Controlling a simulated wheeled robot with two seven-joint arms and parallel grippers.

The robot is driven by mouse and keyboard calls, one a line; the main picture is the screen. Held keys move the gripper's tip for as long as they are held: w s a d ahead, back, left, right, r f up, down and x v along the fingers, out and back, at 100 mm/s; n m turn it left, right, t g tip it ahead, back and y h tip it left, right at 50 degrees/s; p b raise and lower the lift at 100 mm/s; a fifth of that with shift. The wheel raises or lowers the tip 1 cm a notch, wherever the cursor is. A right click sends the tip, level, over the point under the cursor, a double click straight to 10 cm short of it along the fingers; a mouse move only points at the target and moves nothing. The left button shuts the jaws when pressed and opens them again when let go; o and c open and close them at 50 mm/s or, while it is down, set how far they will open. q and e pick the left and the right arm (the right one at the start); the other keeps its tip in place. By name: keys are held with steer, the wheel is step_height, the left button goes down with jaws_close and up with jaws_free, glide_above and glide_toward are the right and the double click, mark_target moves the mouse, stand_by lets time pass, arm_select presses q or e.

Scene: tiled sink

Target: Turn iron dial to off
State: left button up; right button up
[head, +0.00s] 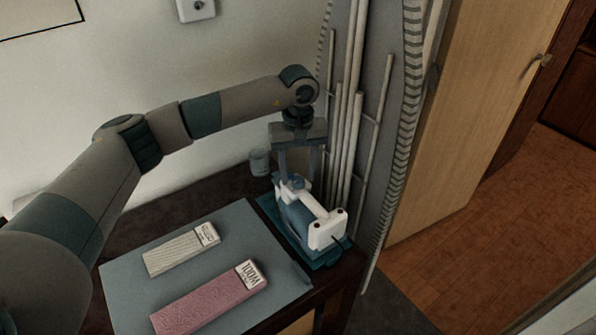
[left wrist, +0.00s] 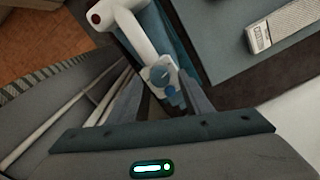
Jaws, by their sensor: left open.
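A white and blue iron (head: 305,218) stands on a teal base (head: 325,259) at the right end of the dark table. My left gripper (head: 297,177) points down over the rear end of the iron, its two fingers apart. In the left wrist view, a blue round dial (left wrist: 160,75) on the white iron (left wrist: 134,32) shows just beyond and between the open fingers of my left gripper (left wrist: 157,92). I cannot tell whether a finger touches the dial, nor which setting it points to. My right gripper is in neither view.
A grey mat (head: 215,265) with a pale box (head: 181,250) and a pink wool box (head: 210,298) lies left of the iron. A small cup (head: 260,162) stands behind. Upright pale rods (head: 350,130) rise close beside the gripper. Open floor lies to the right.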

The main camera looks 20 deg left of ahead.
arm_select(q)
steer(key=shift+f, duration=0.4)
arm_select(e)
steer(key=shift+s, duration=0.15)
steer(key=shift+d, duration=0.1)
arm_select(q)
steer(key=c, duration=1.1)
steer(key=shift+o, duration=0.2)
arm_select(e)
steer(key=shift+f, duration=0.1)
